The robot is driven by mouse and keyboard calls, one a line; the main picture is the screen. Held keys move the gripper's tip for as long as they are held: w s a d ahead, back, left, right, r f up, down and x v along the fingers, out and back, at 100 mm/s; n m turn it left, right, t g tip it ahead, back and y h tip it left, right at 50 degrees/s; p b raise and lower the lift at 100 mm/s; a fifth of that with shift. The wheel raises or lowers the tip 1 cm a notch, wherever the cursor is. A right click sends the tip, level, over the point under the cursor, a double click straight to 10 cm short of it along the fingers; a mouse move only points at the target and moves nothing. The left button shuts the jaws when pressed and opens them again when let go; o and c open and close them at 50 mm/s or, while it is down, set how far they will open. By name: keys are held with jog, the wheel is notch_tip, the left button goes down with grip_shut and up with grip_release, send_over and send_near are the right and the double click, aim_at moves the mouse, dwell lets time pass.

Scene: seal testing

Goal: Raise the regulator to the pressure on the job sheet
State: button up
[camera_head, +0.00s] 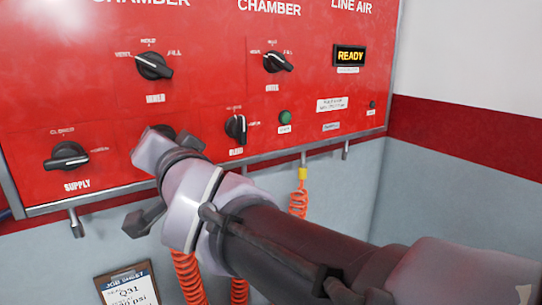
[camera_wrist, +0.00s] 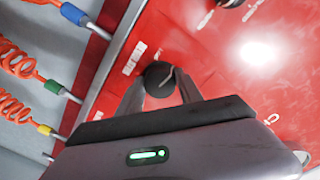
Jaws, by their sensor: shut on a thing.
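A round black knob (camera_wrist: 158,78) with a pale pointer line sits between my gripper's fingers in the wrist view. In the head view my gripper (camera_head: 170,142) is at the panel's lower row, between the SUPPLY knob (camera_head: 67,156) and another black knob (camera_head: 236,128). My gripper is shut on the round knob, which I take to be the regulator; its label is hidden. The job sheet (camera_head: 127,283) hangs on a clipboard below the panel, partly cut off. It shows "Q31" and a line ending in "psi", whose number I cannot read surely. No pressure readout shows.
The red panel (camera_head: 210,70) carries two upper selector knobs (camera_head: 154,66) (camera_head: 277,62), a green button (camera_head: 285,117) and a display (camera_head: 350,56) reading READY. Orange coiled hoses (camera_head: 298,203) hang below the panel, near my arm.

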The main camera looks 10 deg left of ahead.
jog(key=m+b, duration=0.2)
jog(key=m, duration=0.4)
jog(key=shift+r+b, duration=0.1)
jog(key=shift+b, duration=0.25)
dwell(0.5)
jog(key=o, duration=1.4)
jog(key=shift+c, duration=0.2)
jog(key=p+v, duration=0.6)
jog(key=v, duration=1.1)
jog(key=shift+d, duration=0.35)
